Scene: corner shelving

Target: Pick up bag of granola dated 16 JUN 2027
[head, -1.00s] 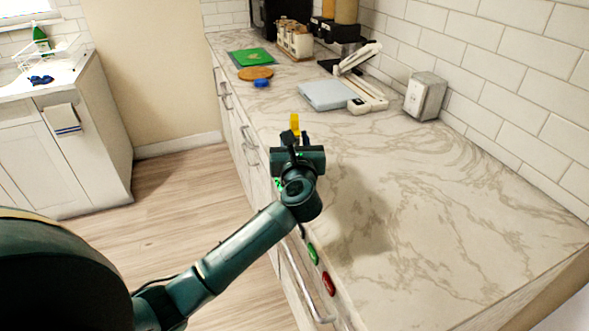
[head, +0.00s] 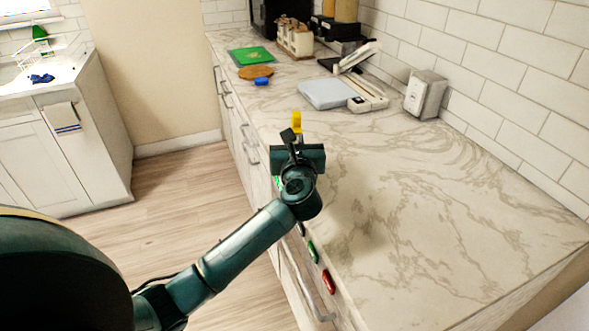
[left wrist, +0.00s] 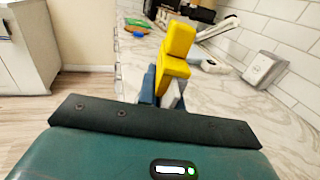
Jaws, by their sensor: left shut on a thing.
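My left gripper (head: 294,136) is over the front-left edge of the marble counter (head: 400,210). It is shut on a small blocky yellow object (head: 297,122). In the left wrist view the yellow object (left wrist: 174,62) sticks up between the fingers (left wrist: 163,90), which partly hide its lower part. No date or lettering is readable on it. I cannot make out a bag of granola dated 16 JUN 2027 in these frames. My right gripper is not in view.
A pale blue scale-like device (head: 327,95), a grey metal dispenser (head: 425,94), a green board (head: 251,57), a round brown board (head: 256,72) and a blue item (head: 263,81) lie toward the back. The counter's near right is clear. Drawer handles (head: 320,300) line the front.

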